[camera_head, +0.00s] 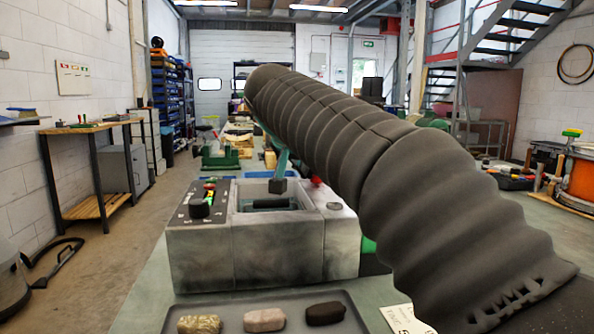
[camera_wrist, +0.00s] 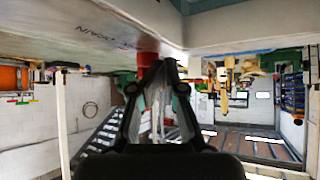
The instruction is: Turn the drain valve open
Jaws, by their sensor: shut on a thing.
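In the wrist view, my gripper (camera_wrist: 158,66) reaches to the underside edge of a pale grey body. Its fingers are closed in on a red part (camera_wrist: 147,47), which I take for the drain valve's handle. The fingertips cover much of it, so its exact angle cannot be told. In the head view, a small bit of red (camera_head: 316,181) shows beside my arm at the back of the grey bench unit (camera_head: 275,255). A teal finger of my gripper (camera_head: 279,178) with a dark tip shows above the unit; my arm hides the rest.
The unit has a recessed basin (camera_head: 270,203) and a panel with a black knob (camera_head: 199,208). In front lies a grey tray (camera_head: 245,305) with several lumps. A white card (camera_head: 405,318) lies beside it. An orange reel (camera_head: 581,178) stands at the right.

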